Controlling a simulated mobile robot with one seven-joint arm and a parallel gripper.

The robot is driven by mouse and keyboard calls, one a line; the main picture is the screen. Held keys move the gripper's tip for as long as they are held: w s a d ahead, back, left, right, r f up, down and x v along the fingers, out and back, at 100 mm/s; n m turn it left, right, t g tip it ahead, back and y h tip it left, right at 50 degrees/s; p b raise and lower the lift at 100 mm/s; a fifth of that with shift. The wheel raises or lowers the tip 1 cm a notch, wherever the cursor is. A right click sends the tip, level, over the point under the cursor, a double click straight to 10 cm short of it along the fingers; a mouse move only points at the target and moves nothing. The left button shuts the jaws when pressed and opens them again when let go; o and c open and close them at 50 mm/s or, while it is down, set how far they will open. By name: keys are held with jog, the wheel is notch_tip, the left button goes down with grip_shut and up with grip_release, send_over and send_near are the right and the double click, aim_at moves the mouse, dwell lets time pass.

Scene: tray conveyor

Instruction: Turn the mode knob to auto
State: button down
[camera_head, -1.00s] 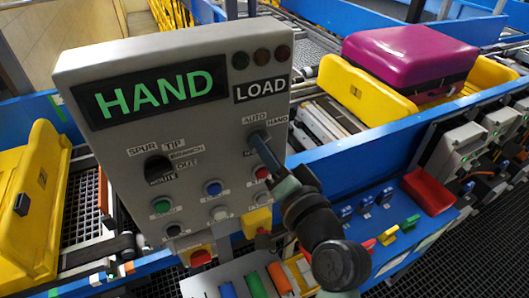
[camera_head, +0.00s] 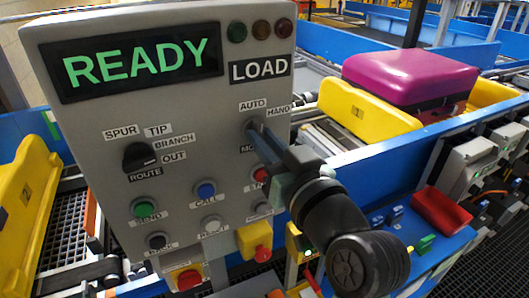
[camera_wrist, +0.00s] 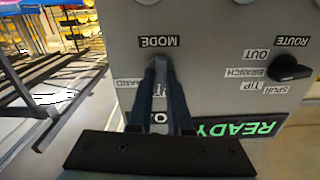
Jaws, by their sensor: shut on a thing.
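The grey control panel (camera_head: 75,140) fills the left and middle of the head view. Its display (camera_head: 140,62) reads READY in green. My gripper (camera_head: 254,130) reaches in from the lower right and is shut on the mode knob, just below the AUTO label (camera_head: 252,105) and the HAND label (camera_head: 279,110). The fingers hide the knob, so its pointer direction cannot be read. In the wrist view, which shows the panel upside down, my gripper (camera_wrist: 160,65) has both fingers close together at the panel face, beside the MODE label (camera_wrist: 158,42).
The black route knob (camera_head: 140,157) and several push buttons sit left of and below my gripper. A red emergency button (camera_head: 189,279) is at the panel's bottom. A purple suitcase (camera_head: 410,75) lies in a yellow tray (camera_head: 352,112) behind, beyond a blue rail.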

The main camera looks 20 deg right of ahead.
jog(key=shift+f+n+b, duration=0.1)
jog(key=shift+n+b, duration=0.3)
jog(key=shift+n, duration=0.2)
jog(key=c, duration=0.8)
grip_release()
jog(key=shift+c, duration=0.2)
jog(key=shift+s, duration=0.1)
jog(key=s, duration=1.2)
jog(key=shift+s+d, duration=0.25)
jog(key=shift+s, duration=0.15)
